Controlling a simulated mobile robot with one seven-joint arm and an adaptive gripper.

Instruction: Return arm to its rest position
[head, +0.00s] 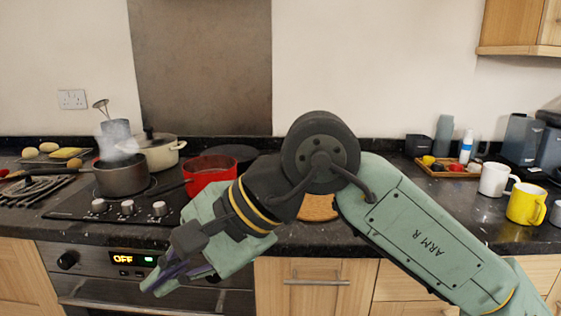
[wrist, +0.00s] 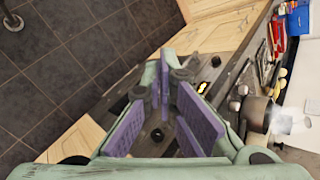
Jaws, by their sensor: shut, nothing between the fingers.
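My arm (head: 425,240) reaches in from the lower right in the head view, bent at a dark round joint. My gripper (head: 168,280) hangs at the lower left end of it, pointing down and left in front of the oven (head: 125,292). Its purple-padded fingers are shut and empty. The gripper also shows in the wrist view (wrist: 166,85), with the floor and cabinet fronts beyond it. The gripper appears apart from the pots and the counter.
A steaming dark pot (head: 122,176), a cream pot (head: 158,152) and a red pot (head: 209,172) stand at the hob. A white mug (head: 494,180) and yellow mug (head: 525,204) stand at the right.

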